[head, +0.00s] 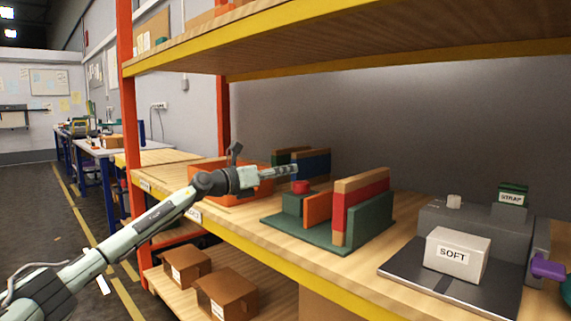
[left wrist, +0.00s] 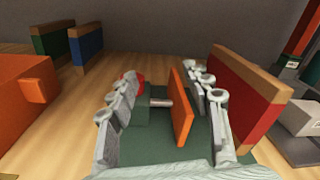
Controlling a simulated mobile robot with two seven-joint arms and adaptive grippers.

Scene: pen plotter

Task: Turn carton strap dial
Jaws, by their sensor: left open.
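The grey strap machine (head: 470,222) stands at the right of the shelf, with a green STRAP sign (head: 513,196) on top. A white carton (head: 457,255) marked SOFT sits at its front, on a dark plate (head: 430,287). A purple knob (head: 548,268) sticks out at the machine's right side; I cannot tell whether it is the dial. My left gripper (head: 290,170) is open and empty, well left of the machine, above a green fixture (head: 300,232). In the left wrist view its fingers (left wrist: 165,95) stand apart, with the fixture's orange plate between them in the picture.
The fixture carries a red knob (head: 300,187), an orange plate (head: 318,210) and a tall red and wooden panel (head: 360,205). An orange bin (head: 250,185) is behind my gripper. The upper shelf (head: 350,50) hangs overhead. Bare wood lies between fixture and machine.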

